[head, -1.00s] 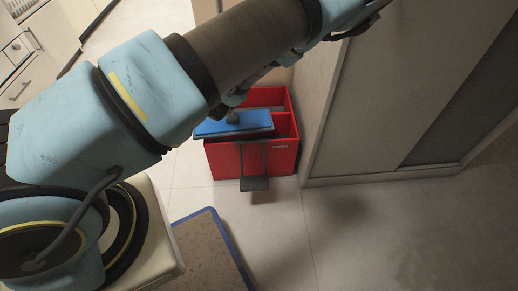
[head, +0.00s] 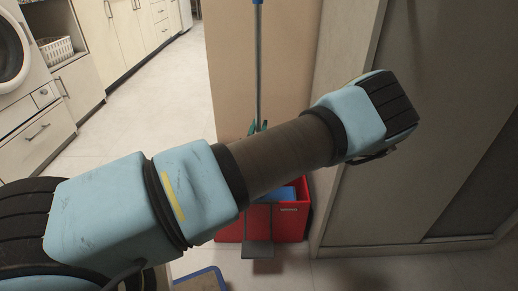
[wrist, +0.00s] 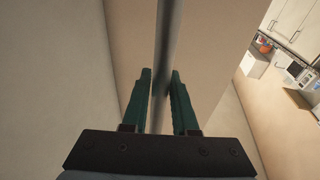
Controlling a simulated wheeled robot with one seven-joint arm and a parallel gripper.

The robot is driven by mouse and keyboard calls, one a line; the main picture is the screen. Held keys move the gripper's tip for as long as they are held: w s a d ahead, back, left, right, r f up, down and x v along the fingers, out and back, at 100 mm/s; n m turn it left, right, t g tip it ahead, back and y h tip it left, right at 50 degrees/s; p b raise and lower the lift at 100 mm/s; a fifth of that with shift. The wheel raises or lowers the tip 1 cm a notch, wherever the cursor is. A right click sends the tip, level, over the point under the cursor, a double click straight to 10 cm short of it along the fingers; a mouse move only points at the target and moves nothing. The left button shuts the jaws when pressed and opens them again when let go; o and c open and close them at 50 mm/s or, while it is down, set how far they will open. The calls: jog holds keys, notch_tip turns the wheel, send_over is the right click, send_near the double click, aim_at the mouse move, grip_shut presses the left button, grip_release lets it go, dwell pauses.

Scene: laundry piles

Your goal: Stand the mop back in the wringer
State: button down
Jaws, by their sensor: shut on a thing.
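The mop's grey handle (head: 258,70) stands close to upright in the head view, with a blue part at the top edge. My gripper (head: 258,127) has its green fingers shut on this handle. In the wrist view the handle (wrist: 163,50) runs between the two fingers (wrist: 161,85). The red wringer bucket (head: 297,225) stands on the floor below, with a dark pedal in front. A blue flat piece, apparently the mop head (head: 286,193), shows at the bucket's top. My arm hides the lower handle and much of the bucket's top, so I cannot tell how the head sits.
A beige wall end (head: 230,60) stands right behind the handle. A grey cabinet (head: 410,120) closes off the right side. A blue-edged mat (head: 205,280) lies at the front. Open tiled floor (head: 150,75) and a washing machine (head: 12,50) are at the left.

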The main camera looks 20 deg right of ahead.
notch_tip(320, 180, down, 6)
jog(key=b, duration=0.1)
dwell(0.4)
jog(key=shift+f+b, duration=0.15)
jog(key=shift+b, duration=0.15)
jog(key=c, duration=0.7)
grip_release()
